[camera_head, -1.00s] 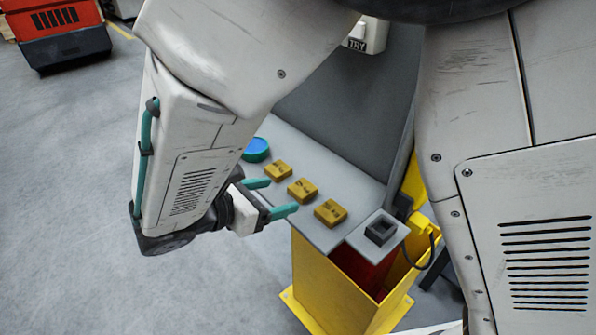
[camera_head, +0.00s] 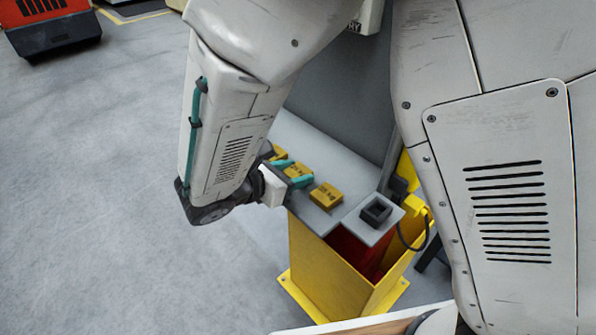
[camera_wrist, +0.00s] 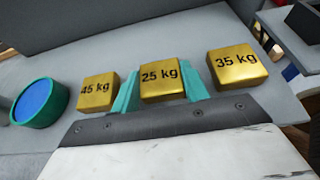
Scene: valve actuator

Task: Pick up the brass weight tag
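Three brass weight tags stand in a row on the grey shelf (camera_head: 345,172). The wrist view reads them, left to right, as the 45 kg tag (camera_wrist: 97,92), the 25 kg tag (camera_wrist: 161,80) and the 35 kg tag (camera_wrist: 237,66). In the head view the 35 kg tag (camera_head: 326,196) is clear, and the others are partly hidden by my gripper. My gripper (camera_head: 296,171) has its teal fingers on either side of the 25 kg tag. The fingers look apart, with a small gap on the left; contact on the right is unclear.
A blue-topped teal round button (camera_wrist: 40,103) lies left of the tags. A dark square socket (camera_head: 376,211) sits on a small plate at the shelf's right end. Below is a yellow bin (camera_head: 330,268), with a grey panel behind the shelf.

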